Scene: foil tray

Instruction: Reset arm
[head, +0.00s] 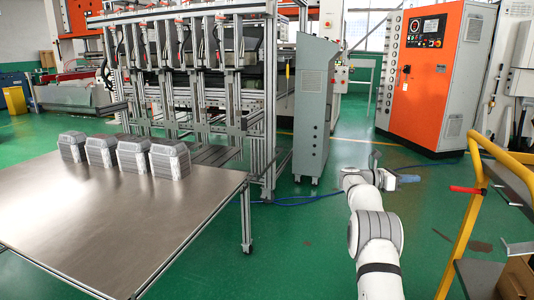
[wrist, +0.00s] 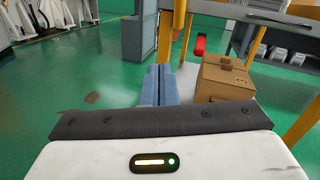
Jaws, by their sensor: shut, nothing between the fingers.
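My gripper (head: 409,178) is out over the green floor at the right of the head view, clear of the table. In the wrist view its two blue fingers (wrist: 159,84) lie side by side with no gap, and nothing is between them. Several stacks of silver foil trays (head: 120,155) stand in a row along the far edge of the metal table (head: 130,215), far to the left of my gripper.
A yellow trolley frame (head: 470,215) stands at the right. In the wrist view a cardboard box (wrist: 224,78) sits right of the fingers. A grey cabinet (head: 312,110), a machine frame and an orange control cabinet (head: 436,85) stand behind.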

